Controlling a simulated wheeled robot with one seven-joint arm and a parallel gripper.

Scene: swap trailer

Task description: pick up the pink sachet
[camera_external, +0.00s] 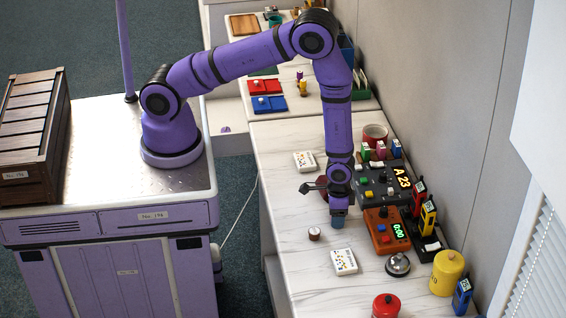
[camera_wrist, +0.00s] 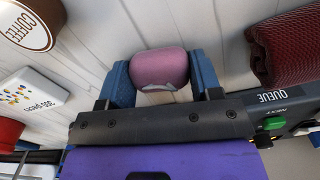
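The pink sachet (camera_wrist: 160,69) is a rounded, puffy pink packet in the wrist view. It lies between the two blue fingers of my gripper (camera_wrist: 162,82), and both fingers appear to touch its sides. In the external view my gripper (camera_external: 338,221) points down, low over the white marble-look counter (camera_external: 290,205), beside the orange device. The sachet cannot be made out there, and whether it rests on the counter is unclear.
An orange timer (camera_external: 388,231) and a dark "A 23" panel (camera_external: 385,185) stand close on the right. A coffee jar (camera_external: 314,234), a white puzzle box (camera_external: 344,262) and a bell (camera_external: 398,265) are nearby. The counter's left front is clear.

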